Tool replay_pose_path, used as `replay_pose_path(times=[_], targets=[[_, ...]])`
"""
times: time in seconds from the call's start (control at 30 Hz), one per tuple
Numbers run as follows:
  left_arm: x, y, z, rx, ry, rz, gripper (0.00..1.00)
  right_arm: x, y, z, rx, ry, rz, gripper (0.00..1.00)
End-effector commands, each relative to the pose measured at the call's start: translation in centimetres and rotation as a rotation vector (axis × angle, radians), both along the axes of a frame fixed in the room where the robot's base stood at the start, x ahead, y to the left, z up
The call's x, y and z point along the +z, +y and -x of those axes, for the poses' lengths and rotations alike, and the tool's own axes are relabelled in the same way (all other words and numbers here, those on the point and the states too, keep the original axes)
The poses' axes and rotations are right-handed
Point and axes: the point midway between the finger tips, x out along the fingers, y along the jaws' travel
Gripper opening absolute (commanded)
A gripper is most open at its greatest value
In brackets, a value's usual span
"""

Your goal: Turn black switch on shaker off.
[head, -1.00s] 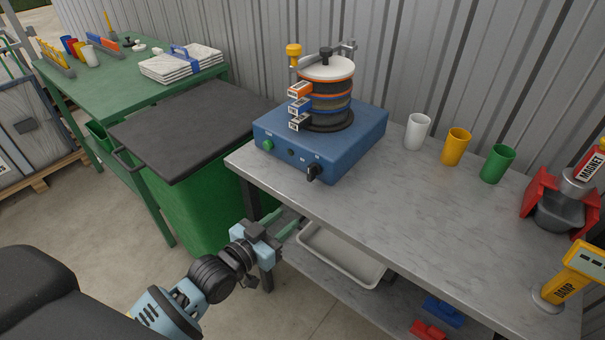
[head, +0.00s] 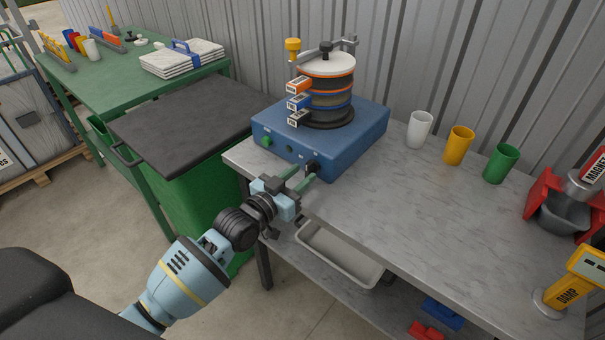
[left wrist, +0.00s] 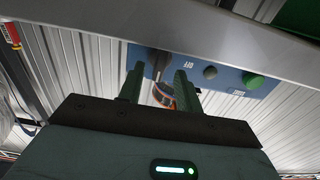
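The shaker (head: 345,145) is a blue box with a stack of round sieves on top, standing on the grey bench. Its black switch (head: 312,167) is at the right end of the front panel; in the left wrist view the switch (left wrist: 158,62) shows between the fingertips, beyond them. My left gripper (head: 299,176) is open and empty, with its green fingers just in front of the switch. In the left wrist view the gripper (left wrist: 159,82) has its fingers apart. I cannot tell whether a finger touches the switch. My right gripper is not in view.
A green button (head: 266,141) is on the panel's left. The bench's front edge (head: 330,215) runs close below my gripper. White (head: 418,130), yellow (head: 458,146) and green (head: 501,164) cups stand to the right. A dark-lidded green bin (head: 185,122) is at left.

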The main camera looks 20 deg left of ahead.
Motion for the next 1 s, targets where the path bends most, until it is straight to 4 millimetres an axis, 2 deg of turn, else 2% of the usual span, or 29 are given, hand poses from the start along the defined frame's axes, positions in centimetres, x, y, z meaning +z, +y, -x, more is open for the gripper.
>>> replay_pose_path(times=[0.2,0.47,0.73,1.0], targets=[[-0.04,-0.46,-1.24,0.000,0.000,0.000,0.35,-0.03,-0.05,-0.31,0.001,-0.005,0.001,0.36],[-0.02,-0.50,-1.31,0.000,0.000,0.000,0.35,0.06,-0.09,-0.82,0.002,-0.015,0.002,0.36],[-0.03,-0.48,-1.29,0.000,0.001,0.000,0.00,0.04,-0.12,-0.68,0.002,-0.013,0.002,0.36],[-0.02,-0.46,-1.29,0.000,0.005,0.011,0.00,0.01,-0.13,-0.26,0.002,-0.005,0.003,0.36]])
